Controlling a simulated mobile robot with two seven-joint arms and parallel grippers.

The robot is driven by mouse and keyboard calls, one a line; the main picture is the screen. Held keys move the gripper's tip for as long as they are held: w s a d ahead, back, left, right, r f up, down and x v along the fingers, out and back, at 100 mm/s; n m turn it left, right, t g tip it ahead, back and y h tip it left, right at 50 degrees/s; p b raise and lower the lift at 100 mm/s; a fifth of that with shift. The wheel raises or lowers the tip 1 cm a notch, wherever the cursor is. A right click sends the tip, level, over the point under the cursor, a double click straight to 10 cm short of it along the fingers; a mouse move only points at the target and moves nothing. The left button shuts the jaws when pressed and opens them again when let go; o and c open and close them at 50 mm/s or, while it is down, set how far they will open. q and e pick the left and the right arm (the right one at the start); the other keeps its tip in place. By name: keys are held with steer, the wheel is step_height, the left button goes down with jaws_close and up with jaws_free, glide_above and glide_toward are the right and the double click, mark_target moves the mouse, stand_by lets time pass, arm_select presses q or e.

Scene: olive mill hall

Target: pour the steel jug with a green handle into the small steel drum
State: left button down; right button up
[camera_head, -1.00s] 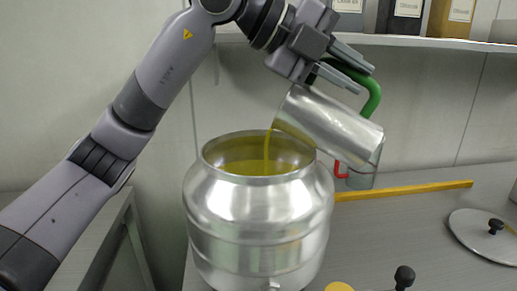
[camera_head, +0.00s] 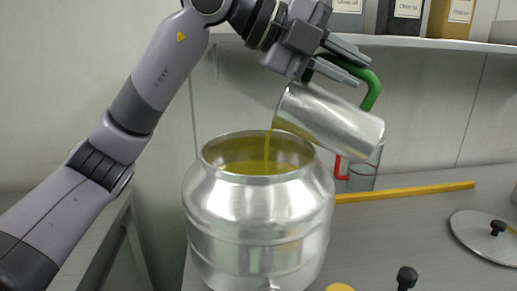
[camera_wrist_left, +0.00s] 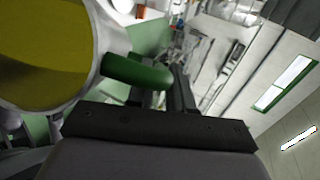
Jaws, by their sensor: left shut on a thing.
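The steel jug (camera_head: 328,122) with a green handle (camera_head: 371,88) is tilted mouth-down to the left above the small steel drum (camera_head: 258,222). A thin yellow-green stream of oil (camera_head: 267,146) runs from its lip into the drum's open mouth, where oil shows inside. My left gripper (camera_head: 335,66) is shut on the jug's green handle, at the upper part. In the left wrist view the green handle (camera_wrist_left: 138,72) and the jug's oil-filled mouth (camera_wrist_left: 45,50) show close up. My right gripper is not in view.
A clear vessel with a red handle (camera_head: 341,168) stands behind the jug. A yellow wooden strip (camera_head: 405,192) lies on the grey worktop. A round steel lid with a black knob (camera_head: 488,238) lies at right. A shelf with labelled boxes (camera_head: 408,17) hangs above.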

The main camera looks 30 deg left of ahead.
mark_target(309, 86)
arm_select(q)
steer(key=shift+a+r+h+b, duration=0.2)
steer(key=shift+r+h+b, duration=0.05)
steer(key=shift+h+b, duration=0.1)
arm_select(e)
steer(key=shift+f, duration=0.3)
arm_select(q)
steer(key=shift+s+a+h+b, duration=0.25)
steer(key=shift+a+b, duration=0.35)
steer(key=shift+b, duration=0.15)
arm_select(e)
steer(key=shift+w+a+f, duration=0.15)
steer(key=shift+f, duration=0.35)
arm_select(q)
steer(key=shift+a+f+n+t+b, duration=0.1)
steer(key=shift+a+n+t+b, duration=0.2)
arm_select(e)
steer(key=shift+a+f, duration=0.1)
arm_select(q)
steer(key=shift+s+a+h+b, duration=0.1)
steer(key=shift+a+h+b, duration=0.4)
steer(key=shift+a+b, duration=0.2)
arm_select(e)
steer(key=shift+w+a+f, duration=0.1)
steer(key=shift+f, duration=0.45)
